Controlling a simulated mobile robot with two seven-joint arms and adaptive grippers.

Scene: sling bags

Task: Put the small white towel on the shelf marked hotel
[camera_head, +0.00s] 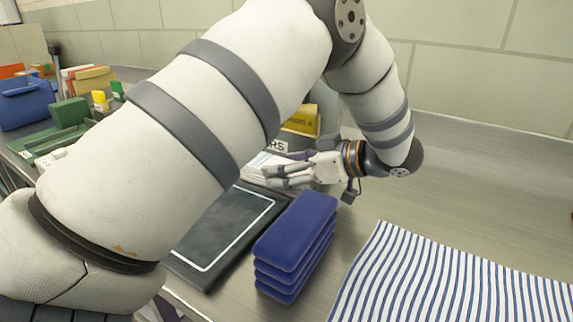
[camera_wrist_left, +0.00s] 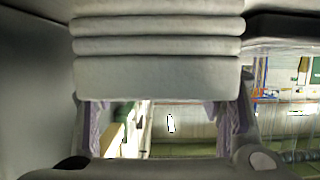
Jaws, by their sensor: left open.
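My left gripper (camera_head: 290,175) is open beside a pale, partly hidden item (camera_head: 258,166) behind the dark board. In the left wrist view, a grey-white stack of rounded folded layers (camera_wrist_left: 158,78), which looks like towels, fills the upper middle. The two fingers of my left gripper (camera_wrist_left: 165,128) stand apart near the stack's left and right lower corners. I cannot tell whether they touch it, or which layer is the small white towel. A sign (camera_head: 277,146) behind the gripper shows only the letters "RS". No hotel mark is readable. My right gripper is not in view.
A blue folded stack (camera_head: 297,235) stands in front of the gripper, beside a dark board with a white border (camera_head: 225,232). A striped cloth (camera_head: 440,280) lies at the right front. A yellow box (camera_head: 302,121) is behind. My left arm hides the middle left.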

